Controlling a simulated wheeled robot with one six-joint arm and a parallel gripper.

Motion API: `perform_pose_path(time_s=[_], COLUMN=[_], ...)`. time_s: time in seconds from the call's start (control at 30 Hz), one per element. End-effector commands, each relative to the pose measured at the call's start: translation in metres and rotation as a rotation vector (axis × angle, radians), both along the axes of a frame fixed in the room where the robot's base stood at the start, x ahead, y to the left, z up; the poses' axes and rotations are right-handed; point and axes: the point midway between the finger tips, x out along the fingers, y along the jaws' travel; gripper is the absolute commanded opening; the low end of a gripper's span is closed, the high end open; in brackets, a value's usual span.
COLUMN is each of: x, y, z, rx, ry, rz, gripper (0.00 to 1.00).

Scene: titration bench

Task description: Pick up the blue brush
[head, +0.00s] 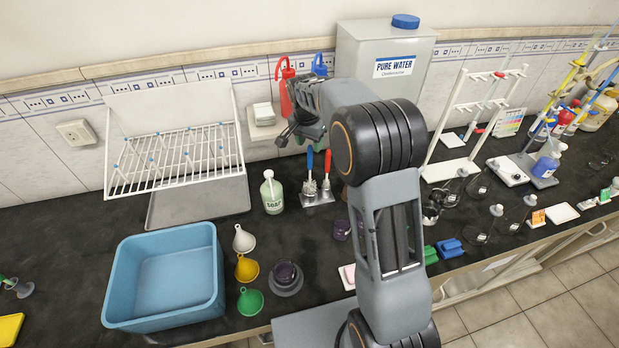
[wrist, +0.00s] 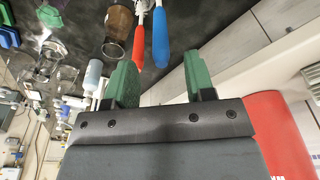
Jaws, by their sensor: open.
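The blue brush (head: 310,161) stands upright, handle up, in a small holder (head: 320,196) on the dark bench, beside a red brush (head: 327,162). In the wrist view, the blue handle (wrist: 161,38) is ahead of my gripper (wrist: 158,72), near the middle of the gap between its two green fingers. The red handle (wrist: 139,46) is just left of it. My gripper (head: 297,133) is open and empty. In the head view it is above and slightly left of the brushes, near the wall. The fingers do not touch either brush. The head view partly hides my fingertips.
A soap bottle (head: 271,193) stands left of the holder. A drying rack (head: 175,160) is further left, and a Pure Water container (head: 385,55) stands behind my arm. A brown glass vessel (wrist: 117,28) is close to the red brush in the wrist view. A blue basin (head: 165,275) is front left.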

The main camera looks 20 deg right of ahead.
Motion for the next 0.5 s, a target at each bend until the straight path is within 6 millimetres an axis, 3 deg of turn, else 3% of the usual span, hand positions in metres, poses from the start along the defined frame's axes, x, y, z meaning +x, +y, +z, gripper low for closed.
perform_pose_path(time_s=[0.5], x=[0.004], y=[-0.002], z=[-0.050], rx=[0.001], ry=[0.001], rz=[0.000], gripper=[0.49])
